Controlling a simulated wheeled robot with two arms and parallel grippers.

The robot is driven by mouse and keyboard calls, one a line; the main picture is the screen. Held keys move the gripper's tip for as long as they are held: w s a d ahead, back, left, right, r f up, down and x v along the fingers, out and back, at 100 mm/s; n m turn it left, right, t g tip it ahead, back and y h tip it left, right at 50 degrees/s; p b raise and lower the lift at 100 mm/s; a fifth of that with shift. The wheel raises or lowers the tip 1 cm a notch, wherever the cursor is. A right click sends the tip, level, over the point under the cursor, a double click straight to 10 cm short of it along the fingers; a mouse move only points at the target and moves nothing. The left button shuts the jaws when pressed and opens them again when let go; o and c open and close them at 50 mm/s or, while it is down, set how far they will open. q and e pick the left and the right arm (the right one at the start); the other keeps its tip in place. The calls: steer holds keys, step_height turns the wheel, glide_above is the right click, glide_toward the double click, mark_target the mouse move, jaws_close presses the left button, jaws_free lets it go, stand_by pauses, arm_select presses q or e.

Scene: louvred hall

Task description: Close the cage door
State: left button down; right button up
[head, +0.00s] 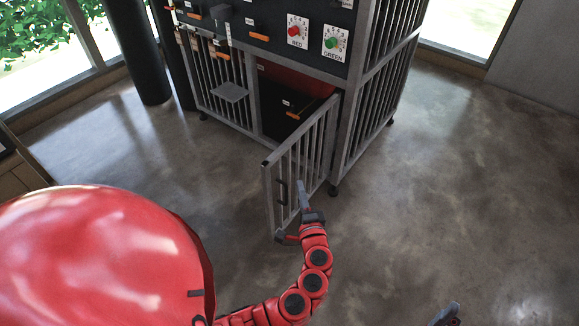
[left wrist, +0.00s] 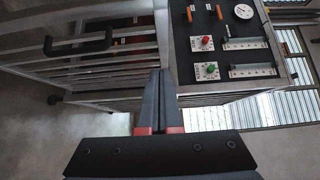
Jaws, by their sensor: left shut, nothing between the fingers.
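The barred grey cage door (head: 318,140) stands open in the head view, swung out from the cage's front; its hinge side is at the right corner post. A black handle (head: 281,191) sits near its free edge, and it also shows in the left wrist view (left wrist: 78,45). My left gripper (head: 301,188) is shut and empty, in front of the door's bars and just right of the handle. Its closed fingers (left wrist: 158,88) point towards the cage in the wrist view. I cannot tell if they touch the bars. Only a dark tip of my right gripper (head: 447,315) shows at the bottom edge.
The cage (head: 372,120) carries a dark panel with a red knob (head: 294,30) and a green knob (head: 331,42). Behind the door, the opening shows a dark drawer with an orange handle (head: 293,115). The concrete floor (head: 470,170) to the right is clear.

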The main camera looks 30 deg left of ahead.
mark_target(283, 155)
arm_select(q)
steer(key=shift+w+a, duration=0.95)
steer(key=shift+a, duration=0.55)
steer(key=shift+w+a, duration=1)
steer(key=shift+a, duration=0.5)
steer(key=shift+w+a, duration=0.95)
steer(key=shift+a, duration=0.55)
